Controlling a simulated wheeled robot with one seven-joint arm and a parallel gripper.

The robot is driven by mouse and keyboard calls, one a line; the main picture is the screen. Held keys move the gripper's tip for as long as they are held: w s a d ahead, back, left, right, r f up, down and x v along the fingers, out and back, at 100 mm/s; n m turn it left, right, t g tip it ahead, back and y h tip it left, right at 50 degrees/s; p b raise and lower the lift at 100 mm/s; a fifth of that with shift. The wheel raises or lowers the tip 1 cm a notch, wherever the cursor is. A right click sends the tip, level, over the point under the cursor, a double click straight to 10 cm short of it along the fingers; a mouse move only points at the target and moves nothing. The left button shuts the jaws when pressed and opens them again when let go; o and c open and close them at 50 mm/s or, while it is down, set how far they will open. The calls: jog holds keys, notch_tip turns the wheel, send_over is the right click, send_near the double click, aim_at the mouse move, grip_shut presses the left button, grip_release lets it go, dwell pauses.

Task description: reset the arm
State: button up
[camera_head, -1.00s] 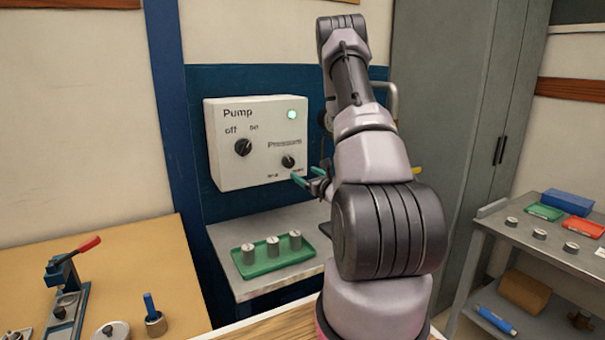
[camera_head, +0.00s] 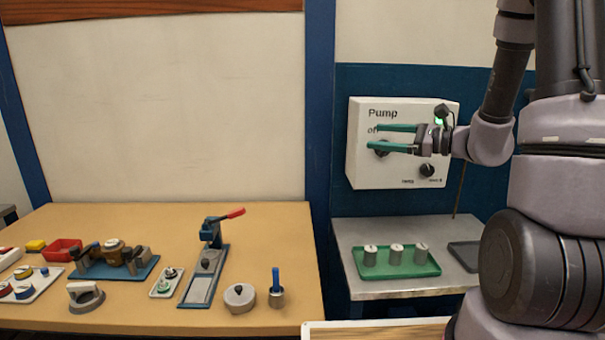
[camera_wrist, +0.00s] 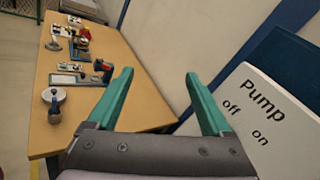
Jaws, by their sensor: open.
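My arm stands at the right of the head view, bent, with its forearm reaching to the left. My gripper (camera_head: 398,138) has two green fingers, spread apart with nothing between them. In the head view they point left and overlap the front of the white pump box (camera_head: 388,168); I cannot tell how far apart they are in depth. The fingers hide part of the box's labels and its off/on knob. In the wrist view the open fingers (camera_wrist: 160,95) point toward the wall, with the pump box (camera_wrist: 268,120) to their right and the yellow table (camera_wrist: 110,45) to their left.
A steel side table (camera_head: 385,290) below the pump box bears a green tray (camera_head: 400,270) with three metal cylinders and a dark tray (camera_head: 465,254). The wooden table (camera_head: 130,215) at left bears a red-handled press (camera_head: 212,245), a lidded pot (camera_head: 239,297) and several small parts.

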jog(key=s+a+r+n+g+h, duration=0.1)
jog(key=s+a+n+g+h, duration=0.15)
jog(key=s+n+g, duration=0.35)
jog(key=s+a+r+n+g+h, duration=0.1)
jog(key=s+a+r+n, duration=0.2)
jog(key=s, duration=0.5)
jog(key=s+d+r+n+t+h, duration=0.5)
jog(key=d+n+h, duration=0.1)
jog(key=d+h, duration=0.3)
jog(key=shift+d+n, duration=0.4)
jog(key=shift+s, duration=0.1)
